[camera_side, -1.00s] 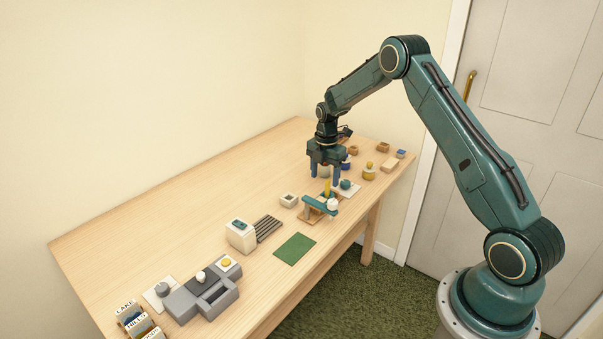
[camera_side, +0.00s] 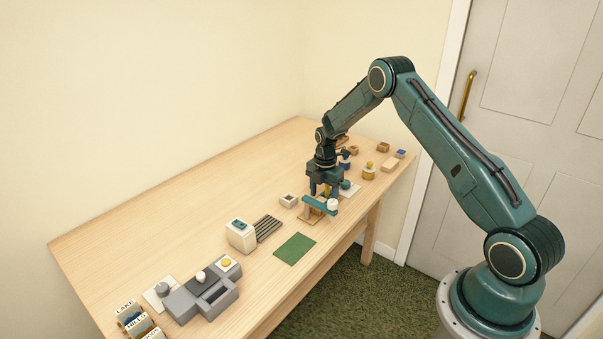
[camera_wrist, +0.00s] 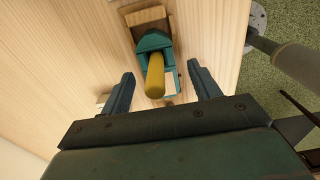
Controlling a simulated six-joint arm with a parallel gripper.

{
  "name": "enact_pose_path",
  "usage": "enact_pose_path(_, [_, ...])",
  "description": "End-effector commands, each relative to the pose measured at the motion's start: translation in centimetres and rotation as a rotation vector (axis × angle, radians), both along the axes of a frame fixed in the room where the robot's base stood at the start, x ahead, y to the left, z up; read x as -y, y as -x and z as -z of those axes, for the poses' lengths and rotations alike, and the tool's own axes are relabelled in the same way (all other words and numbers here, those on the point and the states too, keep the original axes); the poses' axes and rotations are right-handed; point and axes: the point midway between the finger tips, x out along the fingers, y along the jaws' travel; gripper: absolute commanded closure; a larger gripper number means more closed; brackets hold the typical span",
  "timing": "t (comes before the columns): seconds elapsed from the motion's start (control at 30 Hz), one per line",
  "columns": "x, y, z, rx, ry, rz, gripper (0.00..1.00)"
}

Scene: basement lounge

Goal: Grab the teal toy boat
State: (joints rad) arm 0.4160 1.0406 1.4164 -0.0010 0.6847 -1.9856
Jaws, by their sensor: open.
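The teal toy boat (camera_wrist: 152,42) shows in the wrist view, with a thick yellow cylinder (camera_wrist: 155,76) standing up from it and a light wooden block at its far end. My gripper (camera_wrist: 160,74) is open, its two fingers to the left and right of the yellow cylinder, with gaps on both sides. In the side view my gripper (camera_side: 323,192) is low over the table, and its fingers hide most of what lies between them.
A green mat (camera_side: 295,249) lies nearer. The table's back left is clear.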

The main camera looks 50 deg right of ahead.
Motion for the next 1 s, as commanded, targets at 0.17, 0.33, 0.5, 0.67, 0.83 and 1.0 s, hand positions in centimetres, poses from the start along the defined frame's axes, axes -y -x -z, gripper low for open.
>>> enact_pose_path(0.17, [-0.01, 0.01, 0.8, 0.0, -0.001, 0.001, 0.38])
enact_pose_path(0.33, [-0.01, 0.01, 0.79, 0.0, -0.001, 0.001, 0.38])
enact_pose_path(0.5, [-0.01, 0.01, 0.78, 0.0, -0.001, 0.001, 0.38])
enact_pose_path(0.67, [-0.01, 0.01, 0.77, 0.0, -0.001, 0.001, 0.46])
enact_pose_path(0.83, [-0.01, 0.01, 0.77, 0.0, -0.001, 0.0, 0.79])
enact_pose_path(1.0, [-0.01, 0.0, 0.75, 0.001, -0.001, 0.0, 0.87])
